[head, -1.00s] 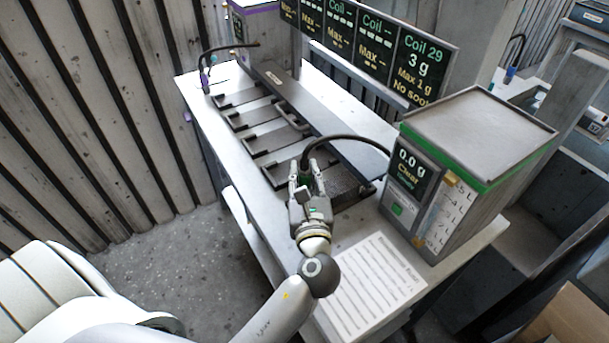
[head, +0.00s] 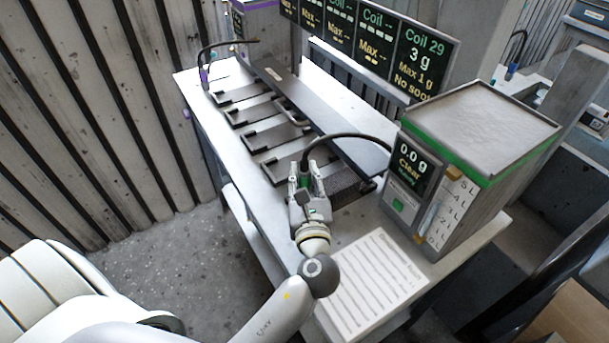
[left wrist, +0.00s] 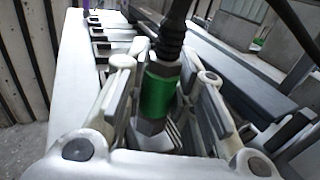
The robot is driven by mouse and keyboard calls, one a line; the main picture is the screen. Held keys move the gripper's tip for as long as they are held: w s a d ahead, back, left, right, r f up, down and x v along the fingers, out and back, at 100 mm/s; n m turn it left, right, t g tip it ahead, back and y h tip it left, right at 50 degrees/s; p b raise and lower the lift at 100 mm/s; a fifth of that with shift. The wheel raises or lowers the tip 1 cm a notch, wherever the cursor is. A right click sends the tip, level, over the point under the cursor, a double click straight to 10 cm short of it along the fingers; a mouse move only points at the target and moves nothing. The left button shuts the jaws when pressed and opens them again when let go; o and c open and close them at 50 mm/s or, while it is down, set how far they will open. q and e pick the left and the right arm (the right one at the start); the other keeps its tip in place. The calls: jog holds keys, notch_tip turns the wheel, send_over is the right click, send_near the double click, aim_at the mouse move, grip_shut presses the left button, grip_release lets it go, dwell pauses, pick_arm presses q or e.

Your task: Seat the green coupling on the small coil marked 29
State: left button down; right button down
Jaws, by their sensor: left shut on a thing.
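The green coupling (left wrist: 158,92) is at the end of a black hose, upright between the fingers of my left gripper (left wrist: 160,100) in the left wrist view. The gripper is shut on it. In the head view my left gripper (head: 305,175) is over the near end of the row of dark trays, and a bit of the green coupling (head: 304,182) shows between its fingers. Pale metal shows just below the coupling in the left wrist view; I cannot tell whether they touch. No coil marked 29 can be made out; the gripper covers that area. My right gripper is out of view.
A green-striped box (head: 470,150) reading "0.0 g Clear" stands right of the gripper, with the black hose (head: 345,138) arching to it. A hanging sign (head: 420,58) reads "Coil 29, 3 g, Max 1 g, No soot". A printed sheet (head: 375,280) lies in front.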

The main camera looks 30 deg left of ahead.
pick_arm(q)
jog(key=shift+f+b, duration=0.3)
jog(key=shift+f, duration=0.15)
jog(key=c, duration=1.1)
grip_release()
jog(key=shift+c, duration=0.2)
jog(key=shift+s, duration=0.1)
jog(key=v, duration=1.2)
